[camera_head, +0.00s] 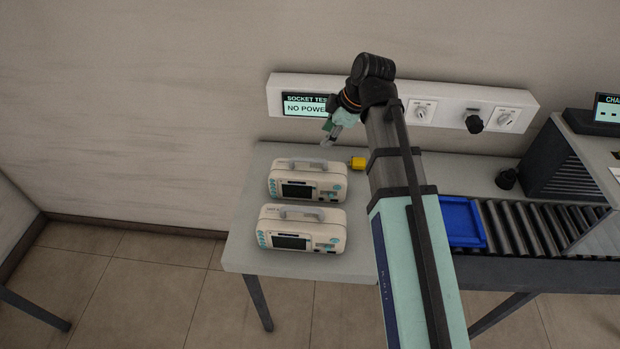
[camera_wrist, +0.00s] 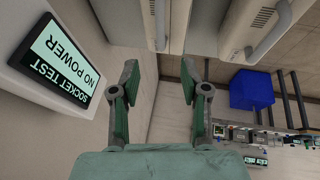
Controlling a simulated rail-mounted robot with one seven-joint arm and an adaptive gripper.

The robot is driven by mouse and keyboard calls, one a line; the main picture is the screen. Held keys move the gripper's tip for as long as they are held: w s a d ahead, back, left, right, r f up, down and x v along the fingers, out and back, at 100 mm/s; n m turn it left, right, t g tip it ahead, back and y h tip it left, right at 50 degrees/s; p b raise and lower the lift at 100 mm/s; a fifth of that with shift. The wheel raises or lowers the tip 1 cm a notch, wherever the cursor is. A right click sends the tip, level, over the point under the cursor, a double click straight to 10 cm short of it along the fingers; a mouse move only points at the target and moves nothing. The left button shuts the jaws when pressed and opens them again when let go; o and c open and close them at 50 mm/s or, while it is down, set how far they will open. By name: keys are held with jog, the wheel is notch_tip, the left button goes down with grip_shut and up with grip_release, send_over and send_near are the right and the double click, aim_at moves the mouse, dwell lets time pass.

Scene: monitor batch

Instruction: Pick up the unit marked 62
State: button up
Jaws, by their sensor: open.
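Two cream monitor units with grey top handles and dark screens stand on the table. The far unit (camera_head: 333,181) is behind the near unit (camera_head: 334,232). No 62 can be read on either. My gripper (camera_head: 327,141) is open and empty, just behind and above the far unit's right end, apart from it. In the wrist view my gripper (camera_wrist: 159,72) shows its two fingers spread with nothing between them. Pale unit bodies with handles show at that view's top, one at the top left (camera_wrist: 122,22) and one at the top right (camera_wrist: 231,28).
A wall panel with a "SOCKET TEST NO POWER" display (camera_head: 304,105) is behind the units. A yellow plug-like piece (camera_head: 357,163) lies right of the far unit. A blue tray (camera_head: 462,246) sits on the roller conveyor (camera_head: 526,232) at right. The table's left strip is clear.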

jog(key=p, duration=0.2)
send_near(307, 160)
jog(key=x, duration=0.5)
jog(key=shift+w+d+f, duration=0.2)
jog(key=shift+w+d, duration=0.05)
jog(key=shift+w, duration=0.05)
jog(key=shift+p+x, duration=0.75)
jog(key=shift+x, duration=0.15)
jog(key=shift+p+x, duration=0.6)
jog(key=shift+x, duration=1.15)
jog(key=shift+a+r, duration=0.1)
jog(key=shift+a, duration=0.05)
grip_shut()
